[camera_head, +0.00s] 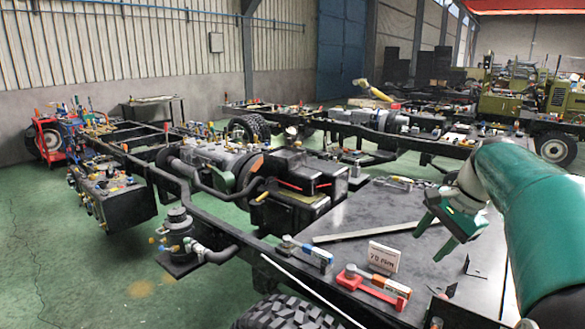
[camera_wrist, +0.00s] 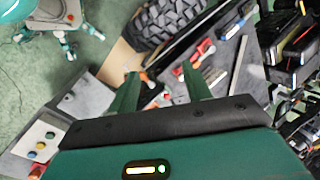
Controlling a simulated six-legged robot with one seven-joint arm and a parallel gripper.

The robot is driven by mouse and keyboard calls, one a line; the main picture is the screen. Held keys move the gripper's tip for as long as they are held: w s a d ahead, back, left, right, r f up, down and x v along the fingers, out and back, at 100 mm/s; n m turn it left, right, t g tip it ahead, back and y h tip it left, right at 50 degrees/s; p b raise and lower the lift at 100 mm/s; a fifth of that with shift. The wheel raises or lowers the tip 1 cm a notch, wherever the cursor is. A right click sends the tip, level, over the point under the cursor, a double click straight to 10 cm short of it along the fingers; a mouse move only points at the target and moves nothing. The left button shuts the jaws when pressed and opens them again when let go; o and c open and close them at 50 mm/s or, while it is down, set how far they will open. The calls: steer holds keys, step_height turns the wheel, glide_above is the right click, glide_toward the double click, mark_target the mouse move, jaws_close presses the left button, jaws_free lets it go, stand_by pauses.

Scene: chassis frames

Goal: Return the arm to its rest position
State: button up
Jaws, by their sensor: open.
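My arm (camera_head: 530,215), green with white joints, reaches in from the right edge in the head view. My gripper (camera_head: 432,242) hangs at its end over the dark flat deck (camera_head: 350,225) of the nearest chassis frame, with its fingers tilted down and to the left. In the wrist view my gripper (camera_wrist: 160,85) shows two green fingers spread apart. I see nothing held between them. The exact height of the fingers above the deck is hard to tell.
On the deck lie a red-handled tool (camera_head: 370,288), a "70 PPM" sign (camera_head: 384,257) and a long metal strip (camera_head: 365,232). A black battery box (camera_head: 300,180) stands behind. A tyre (camera_head: 285,313) is at the front. Green floor (camera_head: 60,260) is open at left.

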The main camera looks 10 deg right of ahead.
steer(key=s+a+f+n+h, duration=0.1)
steer(key=s+a+n, duration=0.2)
steer(key=a, duration=0.4)
steer(key=s+a+f+n+h, duration=0.1)
steer(key=s+a+n, duration=0.25)
steer(key=a, duration=0.35)
steer(key=s+a+f+n+t, duration=0.2)
steer(key=s+a+f+n, duration=0.5)
steer(key=s, duration=0.3)
steer(key=shift+s+a+f+n+h, duration=0.15)
steer(key=shift+s+a+n+h, duration=0.35)
steer(key=shift+a, duration=0.3)
steer(key=shift+w, duration=0.15)
steer(key=shift+c, duration=1.4)
steer(key=shift+d, duration=0.15)
